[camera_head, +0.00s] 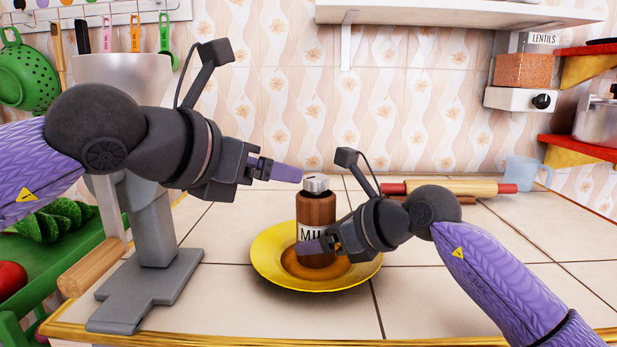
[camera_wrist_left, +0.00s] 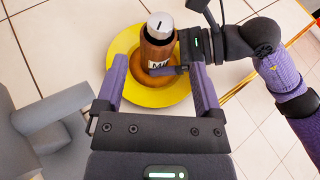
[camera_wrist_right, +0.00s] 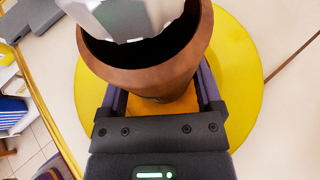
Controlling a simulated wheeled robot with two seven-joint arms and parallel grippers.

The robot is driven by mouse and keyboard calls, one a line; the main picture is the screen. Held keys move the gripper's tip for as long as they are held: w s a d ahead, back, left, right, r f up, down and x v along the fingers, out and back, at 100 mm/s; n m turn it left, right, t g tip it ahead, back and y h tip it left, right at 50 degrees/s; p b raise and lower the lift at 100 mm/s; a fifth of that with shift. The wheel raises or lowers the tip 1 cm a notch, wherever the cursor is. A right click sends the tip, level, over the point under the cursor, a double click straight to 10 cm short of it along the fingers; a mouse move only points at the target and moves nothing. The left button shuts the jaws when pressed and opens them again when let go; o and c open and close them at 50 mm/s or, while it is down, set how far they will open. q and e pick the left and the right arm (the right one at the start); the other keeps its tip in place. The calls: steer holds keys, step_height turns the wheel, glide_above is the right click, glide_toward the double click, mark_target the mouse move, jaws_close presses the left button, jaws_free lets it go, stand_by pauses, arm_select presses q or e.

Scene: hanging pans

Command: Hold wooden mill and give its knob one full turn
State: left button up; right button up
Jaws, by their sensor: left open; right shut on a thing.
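The wooden mill (camera_head: 317,208) is upright over the yellow plate (camera_head: 268,270), a partly covered label on its front. Its silver faceted knob (camera_head: 316,184) is on top, with a dark line mark in the left wrist view (camera_wrist_left: 159,24). My right gripper (camera_head: 318,246) is shut on the lower part of the mill body, which fills the right wrist view (camera_wrist_right: 150,72). I cannot tell whether the mill's base touches the plate. My left gripper (camera_head: 290,173) is open, its fingertips just left of the knob and apart from it.
A grey stand with a metal bowl (camera_head: 120,68) is at the left, under my left arm. The tiled counter in front of the plate is clear.

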mark_target(310, 179)
arm_select(q)
steer(key=x, duration=0.8)
steer(key=shift+w+d+f, duration=0.15)
steer(key=shift+w+d, duration=0.1)
steer(key=shift+w, duration=0.05)
jaws_close()
